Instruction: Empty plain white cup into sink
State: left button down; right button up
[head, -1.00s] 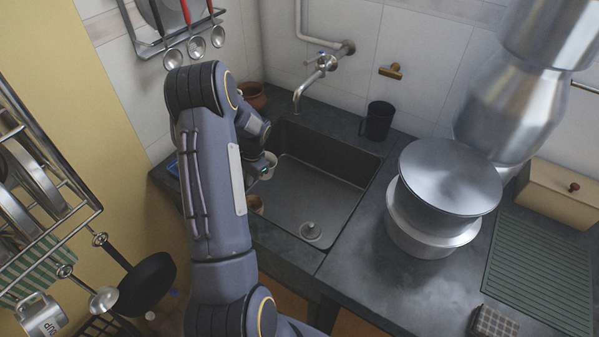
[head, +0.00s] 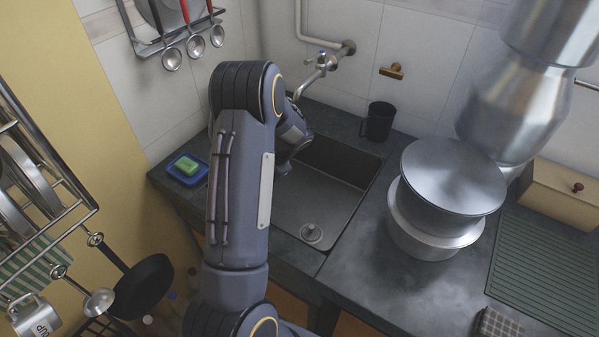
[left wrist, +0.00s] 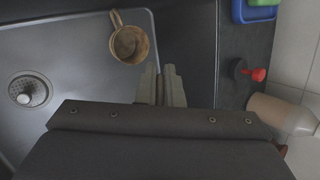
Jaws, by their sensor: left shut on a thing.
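My left gripper (head: 285,165) is over the left part of the dark sink (head: 345,160), partly behind my forearm. Its fingers show close together in the left wrist view (left wrist: 162,85). It is shut; the plain white cup, seen at this gripper a moment ago, is hidden now, so its tilt cannot be told. The sink's drain (head: 311,233) also shows in the left wrist view (left wrist: 28,90). My right gripper is not in view.
A brown handled cup (left wrist: 130,43) is inside the sink edge. Green soap sits in a blue dish (head: 186,169) on the left counter. A black mug (head: 378,122) stands behind the sink. Steel pots (head: 452,180) stand right of it; the faucet (head: 318,70) overhangs it.

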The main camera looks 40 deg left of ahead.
pick_arm(q)
jog(key=shift+w+d+r+g+y, duration=0.25)
jog(key=shift+d+r+y, duration=0.15)
jog(key=shift+y, duration=0.1)
jog(key=shift+w+d+r+g+y, duration=0.15)
jog(key=shift+d+r+g+y, duration=0.15)
jog(key=shift+y, duration=0.2)
jog(key=shift+w+d+r+y, duration=0.2)
jog(key=shift+r+y, duration=0.05)
jog(key=shift+y, duration=0.05)
jog(key=shift+w+d+r+g+y, duration=0.15)
jog(key=shift+d+r+g+y, duration=0.1)
jog(key=shift+r+g+y, duration=0.25)
jog(key=shift+w+d+r+g+y, duration=0.1)
jog(key=shift+d+r+g+y, duration=0.2)
jog(key=shift+y, duration=0.4)
dwell(0.9)
jog(key=shift+w+d+r+g+y, duration=0.2)
jog(key=shift+d+r+g+y, duration=0.2)
jog(key=shift+y, duration=0.4)
dwell(0.5)
jog(key=shift+w+d+r+g+y, duration=0.25)
jog(key=shift+w+d+y, duration=0.1)
jog(key=shift+d+y, duration=0.3)
dwell(0.3)
jog(key=shift+w+d+r+g+y+b, duration=0.25)
jog(key=shift+d+g+y+b, duration=0.25)
jog(key=shift+y, duration=0.25)
